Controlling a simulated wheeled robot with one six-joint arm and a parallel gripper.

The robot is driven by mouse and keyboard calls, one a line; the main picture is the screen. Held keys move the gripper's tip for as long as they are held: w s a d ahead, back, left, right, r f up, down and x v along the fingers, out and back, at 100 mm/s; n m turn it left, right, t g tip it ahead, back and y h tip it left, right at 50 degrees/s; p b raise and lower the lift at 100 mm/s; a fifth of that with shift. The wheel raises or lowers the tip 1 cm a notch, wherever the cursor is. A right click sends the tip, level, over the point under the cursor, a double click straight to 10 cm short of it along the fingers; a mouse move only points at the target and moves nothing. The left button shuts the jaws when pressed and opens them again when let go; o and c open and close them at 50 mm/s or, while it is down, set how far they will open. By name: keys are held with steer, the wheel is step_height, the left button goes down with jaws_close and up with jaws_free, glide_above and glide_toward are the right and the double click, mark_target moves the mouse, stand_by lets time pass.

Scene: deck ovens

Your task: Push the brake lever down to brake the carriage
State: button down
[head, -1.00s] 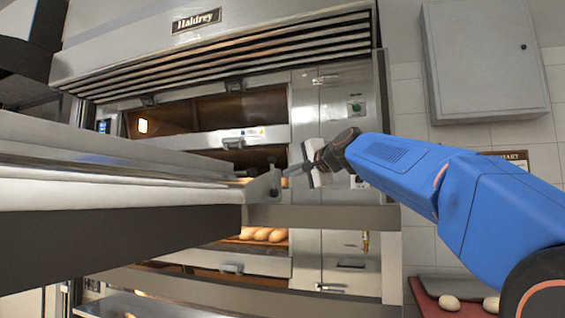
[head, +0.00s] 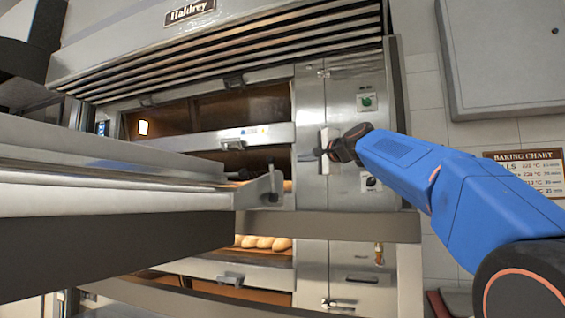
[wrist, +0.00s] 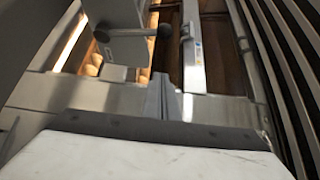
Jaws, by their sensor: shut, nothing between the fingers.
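The carriage (head: 130,190) is a long pale loader reaching in from the left at the oven front. Its end has a metal end bracket (head: 263,192). A dark round knob on a short rod (head: 243,174) shows beside it; it looks like the brake lever, but I cannot be sure. The wrist view shows a similar dark knob (wrist: 165,30) beside a grey plate (wrist: 117,38), beyond my fingertips. My gripper (head: 318,153) is shut and empty, to the right of the bracket and slightly higher in the picture, apart from it. Its closed fingers also show in the wrist view (wrist: 163,98).
The deck oven (head: 340,110) stands behind, with a green switch (head: 367,101) on its right panel. Loaves (head: 263,243) lie in a lower deck. A grey wall cabinet (head: 505,60) and a baking chart (head: 530,170) are at the right.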

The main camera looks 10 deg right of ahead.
steer(key=shift+w, duration=0.1)
glide_above(272, 179)
steer(key=s+d, duration=0.2)
steer(key=d, duration=0.1)
steer(key=shift+w, duration=0.25)
stand_by(0.4)
steer(key=shift+s+a, duration=0.1)
steer(key=shift+a, duration=0.1)
